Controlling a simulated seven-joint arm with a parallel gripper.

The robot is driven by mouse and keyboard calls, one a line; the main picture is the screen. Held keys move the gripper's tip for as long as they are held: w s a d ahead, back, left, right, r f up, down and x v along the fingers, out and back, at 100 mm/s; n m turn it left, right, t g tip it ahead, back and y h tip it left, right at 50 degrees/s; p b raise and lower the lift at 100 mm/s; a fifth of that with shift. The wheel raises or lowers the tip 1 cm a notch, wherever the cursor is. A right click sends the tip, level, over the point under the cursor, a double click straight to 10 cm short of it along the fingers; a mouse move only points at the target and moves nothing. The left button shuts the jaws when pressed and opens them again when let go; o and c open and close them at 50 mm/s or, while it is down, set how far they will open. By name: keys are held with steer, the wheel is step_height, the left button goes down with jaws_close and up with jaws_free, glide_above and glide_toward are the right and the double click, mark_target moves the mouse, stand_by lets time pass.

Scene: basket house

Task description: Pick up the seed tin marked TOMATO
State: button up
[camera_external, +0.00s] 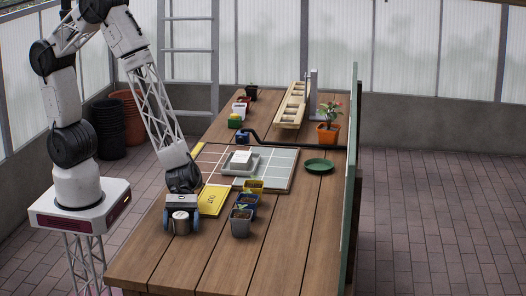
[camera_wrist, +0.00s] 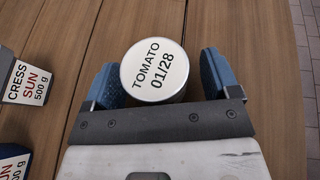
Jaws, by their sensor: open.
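The TOMATO tin (camera_wrist: 155,70) is round with a pale lid printed "TOMATO 01/28". In the wrist view it stands between the two blue fingers of my gripper (camera_wrist: 160,85), which is open around it. In the external view the tin (camera_external: 181,222) is on the near left of the wooden table, between the fingers of my gripper (camera_external: 181,220).
A yellow booklet (camera_external: 211,200), several small pots (camera_external: 241,222) and a tiled board (camera_external: 283,170) lie nearby. A green panel (camera_external: 352,180) edges the table's right.

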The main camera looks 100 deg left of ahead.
mark_target(179, 217)
steer(key=shift+c, duration=0.3)
steer(key=c, duration=1)
steer(key=shift+o, duration=0.2)
steer(key=shift+r, duration=0.85)
step_height(179, 217, up, 2)
steer(key=s+a, duration=0.2)
steer(key=s, duration=0.2)
steer(key=s+a+r, duration=0.1)
steer(key=s+a, duration=0.2)
steer(key=s, duration=0.2)
steer(key=s+a, duration=0.3)
steer(key=s, duration=0.1)
steer(key=shift+s+r, duration=0.15)
steer(key=shift+s, duration=0.25)
